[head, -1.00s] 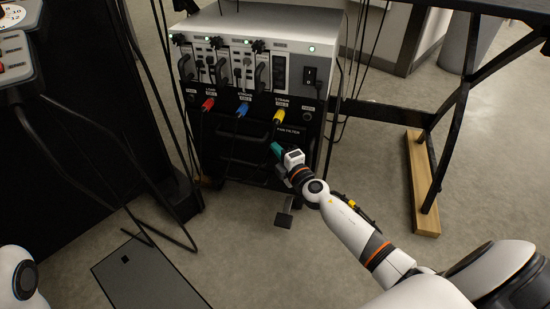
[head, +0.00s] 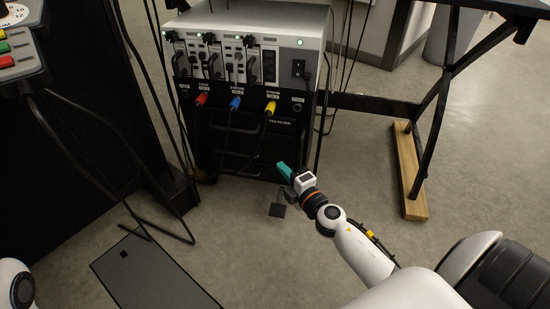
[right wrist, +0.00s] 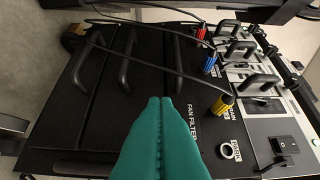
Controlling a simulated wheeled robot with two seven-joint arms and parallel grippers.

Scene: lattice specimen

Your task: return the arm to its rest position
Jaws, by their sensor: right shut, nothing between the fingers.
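My right gripper (head: 281,167) has teal fingers and shows in the head view in front of the lower right part of the black equipment cabinet (head: 210,150). In the right wrist view its fingers (right wrist: 160,103) are pressed together with nothing between them. Free space lies between the fingertips and the cabinet front. My right arm (head: 355,245) comes in from the lower right. On the left edge of the head view, a white rounded part of my left arm (head: 14,285) shows; the left gripper is not in view.
Red (head: 201,99), blue (head: 235,103) and yellow (head: 270,107) plugs with cables sit on the cabinet front. A black table frame with a wooden foot (head: 410,175) stands at right. A grey plate (head: 150,275) lies on the floor at left.

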